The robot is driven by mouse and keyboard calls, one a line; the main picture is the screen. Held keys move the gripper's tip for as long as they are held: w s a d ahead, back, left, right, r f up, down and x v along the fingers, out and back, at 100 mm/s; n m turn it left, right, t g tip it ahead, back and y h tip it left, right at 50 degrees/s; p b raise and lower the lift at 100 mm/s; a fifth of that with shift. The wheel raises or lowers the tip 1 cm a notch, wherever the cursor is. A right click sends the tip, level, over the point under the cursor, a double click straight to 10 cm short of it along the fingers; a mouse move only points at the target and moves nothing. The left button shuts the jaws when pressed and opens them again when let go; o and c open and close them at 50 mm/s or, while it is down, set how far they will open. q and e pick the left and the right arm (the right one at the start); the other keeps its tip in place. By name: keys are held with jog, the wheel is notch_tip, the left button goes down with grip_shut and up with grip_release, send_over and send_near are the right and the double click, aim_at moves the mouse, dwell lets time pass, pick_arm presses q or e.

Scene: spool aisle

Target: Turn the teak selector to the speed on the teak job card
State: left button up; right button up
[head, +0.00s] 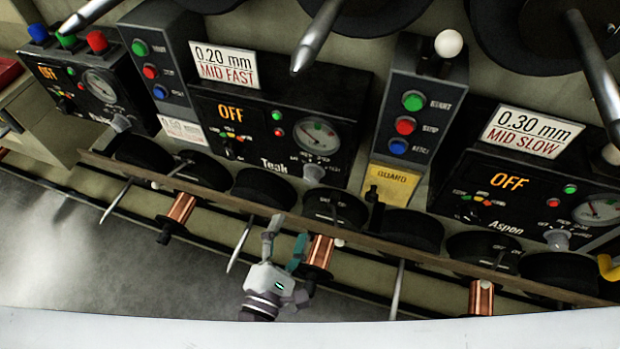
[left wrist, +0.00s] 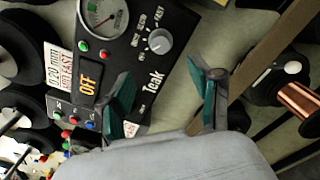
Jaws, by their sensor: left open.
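The teak panel (head: 275,140) is a black box marked "Teak" with a lit "OFF" display and a gauge. Its job card (head: 223,65) reads "0.20 mm MID FAST" and shows sideways in the left wrist view (left wrist: 58,65). The teak selector (head: 314,173) is a grey round knob at the panel's lower right; in the left wrist view the knob (left wrist: 159,41) has small labels around it. Its exact setting is too small to tell. My left gripper (head: 285,237) is open and empty, below the panel and apart from the knob. My right gripper is not in view.
A brown rail (head: 400,249) runs along the front below the panels, with copper spools (head: 320,252) and black reels near it. An Aspen panel (head: 510,185) stands right, another panel (head: 85,85) left. A button column (head: 408,120) and yellow guard tag (head: 397,180) stand beside the teak panel.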

aim_at(310, 181)
pick_arm(q)
jog(key=p+x, duration=0.1)
jog(key=x, duration=1.1)
jog(key=shift+w+d+f, duration=0.1)
jog(key=shift+w+d, duration=0.05)
jog(key=shift+w, duration=0.2)
jog(key=shift+c, duration=0.3)
jog(key=c, duration=1.1)
